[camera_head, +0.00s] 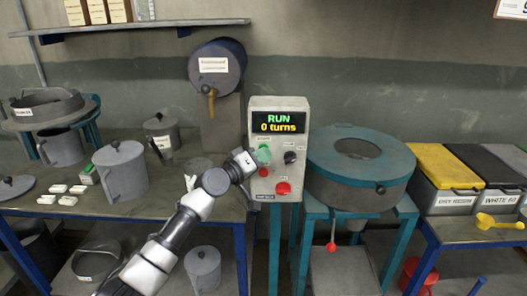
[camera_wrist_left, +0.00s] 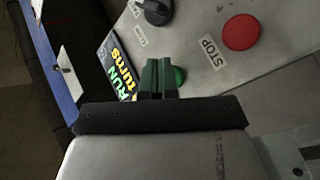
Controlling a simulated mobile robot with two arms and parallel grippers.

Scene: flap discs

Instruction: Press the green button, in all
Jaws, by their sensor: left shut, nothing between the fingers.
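The green button (camera_head: 264,155) is on the upper left of a grey control box, below a display (camera_head: 279,122) that reads "RUN 0 turns". My left gripper (camera_head: 255,158) is shut and empty, with its tips at the green button from the left. In the left wrist view the shut fingers (camera_wrist_left: 158,77) stand in front of the green button (camera_wrist_left: 180,76) and hide part of it. I cannot tell whether they touch it or whether it is pushed in. My right gripper is not in view.
The box also has a black knob (camera_head: 290,157), a small red part (camera_head: 263,172) and a red button (camera_head: 283,188), labelled STOP in the left wrist view (camera_wrist_left: 241,32). A round teal machine (camera_head: 325,180) stands close on the right. Grey pots (camera_head: 122,172) stand on the left bench.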

